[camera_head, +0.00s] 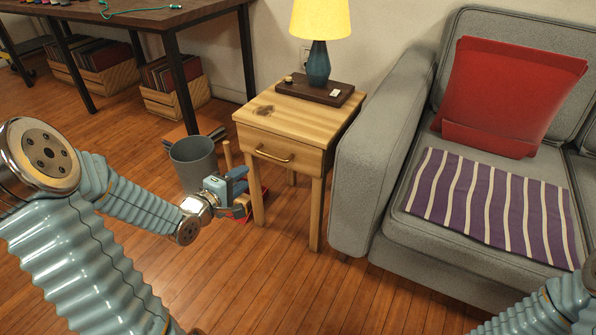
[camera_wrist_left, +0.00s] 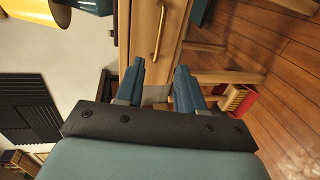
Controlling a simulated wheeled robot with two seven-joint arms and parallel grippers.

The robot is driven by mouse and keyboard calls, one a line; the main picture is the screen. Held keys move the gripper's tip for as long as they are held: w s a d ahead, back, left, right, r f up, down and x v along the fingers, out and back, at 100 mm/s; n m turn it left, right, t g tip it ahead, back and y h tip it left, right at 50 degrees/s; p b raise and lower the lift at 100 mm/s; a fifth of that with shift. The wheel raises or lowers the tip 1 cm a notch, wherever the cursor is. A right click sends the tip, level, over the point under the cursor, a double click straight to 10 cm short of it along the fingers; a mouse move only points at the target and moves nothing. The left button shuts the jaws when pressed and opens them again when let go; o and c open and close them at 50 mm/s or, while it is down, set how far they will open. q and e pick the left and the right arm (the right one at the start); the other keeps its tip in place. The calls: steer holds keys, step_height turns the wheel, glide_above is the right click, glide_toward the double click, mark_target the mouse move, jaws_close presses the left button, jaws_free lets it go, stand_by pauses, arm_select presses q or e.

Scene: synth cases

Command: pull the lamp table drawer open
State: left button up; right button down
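The lamp table (camera_head: 318,120) is light wood and stands beside the sofa. Its drawer (camera_head: 290,165) looks shut, with a brass bar handle (camera_head: 274,156) across the front. The handle also shows in the wrist view (camera_wrist_left: 160,30), beyond my fingertips. My left gripper (camera_head: 246,180) is open and empty, in front and to the left of the drawer, lower than the handle. In the wrist view its two blue fingers (camera_wrist_left: 160,66) stand apart, with nothing between them and not touching the handle. My right gripper is out of view; only part of that arm shows.
A grey bin (camera_head: 194,163) stands close behind my left gripper. A red dustpan with a brush (camera_wrist_left: 238,101) is on the floor near the table legs. The sofa arm (camera_head: 372,150) borders the table's right side. A lamp (camera_head: 318,62) stands on a dark tray (camera_head: 296,88) on top.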

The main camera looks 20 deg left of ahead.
arm_select(q)
steer(key=b+x, duration=0.3)
steer(key=x, duration=1)
steer(key=shift+w, duration=0.3)
steer(key=shift+f, duration=0.1)
jaws_close()
